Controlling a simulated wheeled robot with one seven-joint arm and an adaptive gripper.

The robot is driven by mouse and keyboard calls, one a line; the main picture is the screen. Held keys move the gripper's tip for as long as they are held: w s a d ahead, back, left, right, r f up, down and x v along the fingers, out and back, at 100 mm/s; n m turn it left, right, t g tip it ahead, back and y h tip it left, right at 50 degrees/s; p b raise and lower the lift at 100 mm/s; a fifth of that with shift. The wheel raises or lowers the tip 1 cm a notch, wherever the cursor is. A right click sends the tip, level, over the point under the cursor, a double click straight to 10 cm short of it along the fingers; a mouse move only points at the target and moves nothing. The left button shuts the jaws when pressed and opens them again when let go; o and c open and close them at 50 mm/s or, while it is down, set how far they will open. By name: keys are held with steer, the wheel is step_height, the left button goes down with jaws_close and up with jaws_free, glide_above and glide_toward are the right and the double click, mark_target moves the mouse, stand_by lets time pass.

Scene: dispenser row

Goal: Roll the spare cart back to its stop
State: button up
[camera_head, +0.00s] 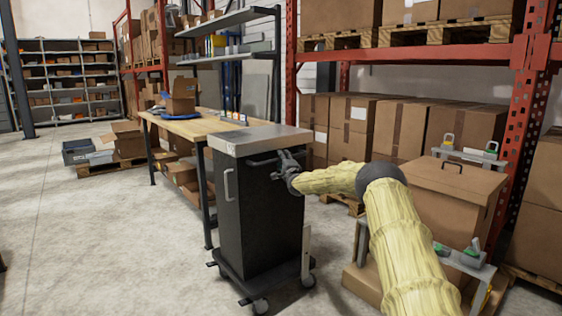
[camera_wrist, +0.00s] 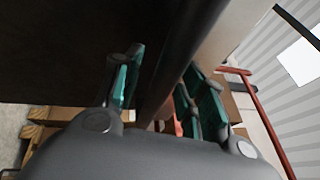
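The spare cart (camera_head: 256,215) is a black cabinet on casters with a light grey top (camera_head: 260,139), standing upright on the floor near the workbench. A dark handle bar (camera_head: 263,162) runs along its upper side, facing my arm. My gripper (camera_head: 287,170) is at the right end of this bar. In the wrist view, the dark bar (camera_wrist: 187,55) passes between the green-padded fingers of my gripper (camera_wrist: 165,92). A gap shows between the left finger and the bar; whether the right finger touches it I cannot tell. No stop for the cart is recognisable.
A wooden workbench (camera_head: 190,127) stands close behind and left of the cart. A brown box unit (camera_head: 452,200) on a grey frame is to the right, with red racking (camera_head: 518,120) behind it.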

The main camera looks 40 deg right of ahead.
steer(key=shift+s+a, duration=0.15)
steer(key=shift+s+f, duration=0.15)
steer(key=shift+s, duration=0.15)
steer(key=v, duration=1.1)
stand_by(0.4)
